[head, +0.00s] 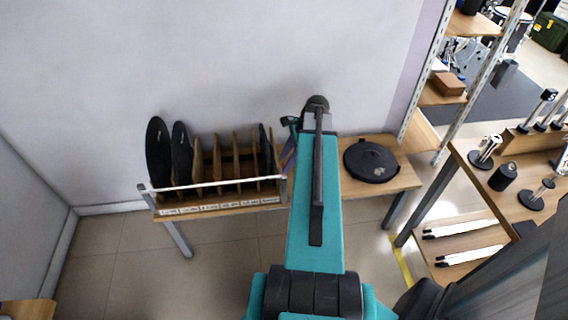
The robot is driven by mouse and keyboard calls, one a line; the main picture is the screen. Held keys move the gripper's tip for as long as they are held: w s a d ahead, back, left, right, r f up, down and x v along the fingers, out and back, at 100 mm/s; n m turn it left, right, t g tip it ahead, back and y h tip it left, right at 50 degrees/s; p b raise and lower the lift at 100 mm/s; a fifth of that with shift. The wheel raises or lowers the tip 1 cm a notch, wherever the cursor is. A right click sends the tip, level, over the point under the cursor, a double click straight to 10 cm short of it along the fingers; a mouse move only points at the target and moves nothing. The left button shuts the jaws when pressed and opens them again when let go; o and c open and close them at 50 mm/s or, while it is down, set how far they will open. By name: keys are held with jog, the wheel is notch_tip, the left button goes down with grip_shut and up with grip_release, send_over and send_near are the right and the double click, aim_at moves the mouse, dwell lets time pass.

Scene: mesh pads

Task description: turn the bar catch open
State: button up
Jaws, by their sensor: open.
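The bar catch is a thin white bar (215,184) in the head view. It runs across the front of a wooden slotted rack (229,161), between a post at the left end and one at the right end near my arm. Dark round pads (158,150) stand upright in the left slots, and another dark one (265,150) stands at the right. Several middle slots look empty. My teal arm reaches away from me just right of the rack. My gripper's jaws are hidden behind the arm, so I cannot see them or their distance from the bar.
The rack stands on a wooden bench against a wall. A black round pad (371,161) lies flat on the bench, right of my arm. A wooden table (475,160) with dark and metal stands is at the right. The tiled floor (130,260) is clear at front left.

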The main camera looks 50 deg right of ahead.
jog(key=shift+x, duration=1)
